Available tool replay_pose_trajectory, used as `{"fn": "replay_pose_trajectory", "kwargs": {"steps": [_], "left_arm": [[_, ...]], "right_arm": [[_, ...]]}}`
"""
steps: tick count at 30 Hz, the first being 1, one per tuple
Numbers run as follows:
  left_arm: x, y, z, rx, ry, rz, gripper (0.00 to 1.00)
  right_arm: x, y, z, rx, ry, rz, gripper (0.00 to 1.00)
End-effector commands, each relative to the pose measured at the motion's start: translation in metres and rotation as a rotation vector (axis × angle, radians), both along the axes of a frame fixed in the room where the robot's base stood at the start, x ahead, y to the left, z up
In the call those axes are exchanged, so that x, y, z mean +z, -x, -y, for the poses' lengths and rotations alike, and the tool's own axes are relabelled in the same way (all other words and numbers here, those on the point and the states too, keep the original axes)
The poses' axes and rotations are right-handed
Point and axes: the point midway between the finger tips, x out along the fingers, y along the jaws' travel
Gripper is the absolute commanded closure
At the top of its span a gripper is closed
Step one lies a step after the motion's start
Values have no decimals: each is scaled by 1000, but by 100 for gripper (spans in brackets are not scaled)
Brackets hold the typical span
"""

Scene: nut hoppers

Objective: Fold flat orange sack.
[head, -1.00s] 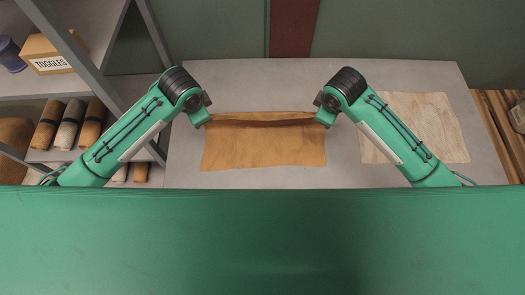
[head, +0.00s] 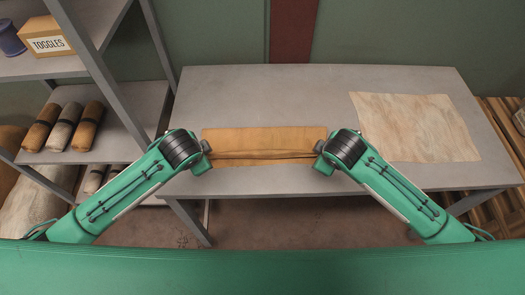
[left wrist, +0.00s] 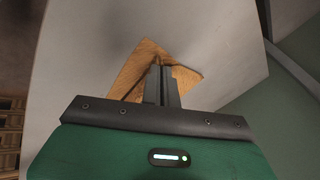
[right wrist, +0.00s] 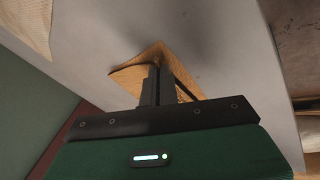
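The orange sack (head: 262,138) lies on the grey table near its front edge. It is doubled over, with a raised crease or edge running across it between my grippers and a strip of sack showing on the near side. My left gripper (head: 208,150) is shut on the sack at its left side, and my right gripper (head: 319,150) is shut on it at its right side. The sack also shows under the closed fingers in the left wrist view (left wrist: 130,68) and the right wrist view (right wrist: 172,62). The pinched cloth itself is mostly hidden by the fingers.
A pale, mottled cloth (head: 415,127) lies flat on the right of the table (head: 260,90). A shelf (head: 115,120) at the left holds rolled cloths (head: 65,127), a box marked TOGGLES (head: 47,38) and a blue spool (head: 9,40).

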Motion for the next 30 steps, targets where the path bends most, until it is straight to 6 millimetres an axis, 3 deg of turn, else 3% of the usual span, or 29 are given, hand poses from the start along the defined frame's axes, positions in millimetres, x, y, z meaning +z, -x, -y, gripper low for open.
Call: {"fn": "replay_pose_trajectory", "kwargs": {"steps": [12,18,30], "left_arm": [[-4,0,0,3,1,17,100],[-5,0,0,2,2,17,60],[-1,4,0,2,1,12,60]], "right_arm": [[-4,0,0,-3,-1,17,100],[-5,0,0,-3,-1,17,60],[0,4,-1,-1,-2,14,60]]}}
